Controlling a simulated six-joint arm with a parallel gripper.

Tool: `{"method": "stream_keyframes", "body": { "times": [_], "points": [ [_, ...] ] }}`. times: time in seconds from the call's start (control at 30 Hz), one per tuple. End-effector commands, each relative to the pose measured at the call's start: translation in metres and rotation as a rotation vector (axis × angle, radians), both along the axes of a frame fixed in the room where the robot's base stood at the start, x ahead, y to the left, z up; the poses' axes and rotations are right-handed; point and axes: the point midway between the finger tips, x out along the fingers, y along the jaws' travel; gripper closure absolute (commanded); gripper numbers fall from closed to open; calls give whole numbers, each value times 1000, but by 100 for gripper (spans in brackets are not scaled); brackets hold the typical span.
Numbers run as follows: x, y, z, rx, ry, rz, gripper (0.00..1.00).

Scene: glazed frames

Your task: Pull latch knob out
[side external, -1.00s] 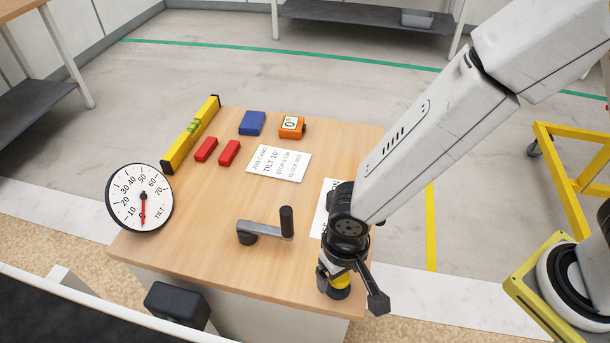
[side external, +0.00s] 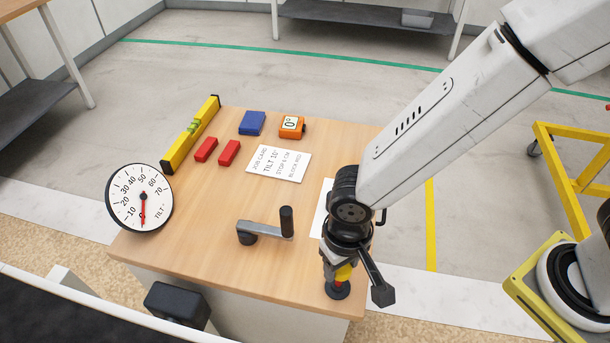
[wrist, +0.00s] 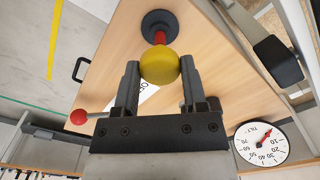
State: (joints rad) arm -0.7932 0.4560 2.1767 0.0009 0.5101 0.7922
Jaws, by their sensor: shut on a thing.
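The latch knob is a yellow ball (wrist: 160,66) between the two fingers of my gripper (wrist: 160,78) in the wrist view. My gripper is shut on it. A red stem (wrist: 160,38) shows between the knob and its round black base (wrist: 158,22). In the side external view my gripper (side external: 341,265) points down over the table's front right corner. The knob (side external: 345,274) is partly hidden by the fingers there. The black base (side external: 338,291) stands on the table below it.
A crank (side external: 262,231) stands left of my gripper on the wooden table (side external: 200,215). A tilt dial (side external: 139,198) is at the left edge, its needle near 0. A job card (side external: 279,164), red blocks (side external: 229,153), a blue block (side external: 252,123) and a yellow level (side external: 190,135) lie farther back.

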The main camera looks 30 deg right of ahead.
Motion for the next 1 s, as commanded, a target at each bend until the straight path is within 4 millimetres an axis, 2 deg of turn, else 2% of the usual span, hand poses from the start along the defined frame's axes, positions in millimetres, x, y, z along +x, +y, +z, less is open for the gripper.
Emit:
{"method": "stream_keyframes", "body": {
  "times": [0.1,0.37,0.4,0.5,1.0],
  "points": [
    [0,1,7,2,-3,0,100],
    [1,1,8,3,-4,0,100],
    [1,1,8,3,-4,0,41],
    [1,1,8,3,-4,0,11],
    [0,0,12,2,-2,0,11]
  ]
}}
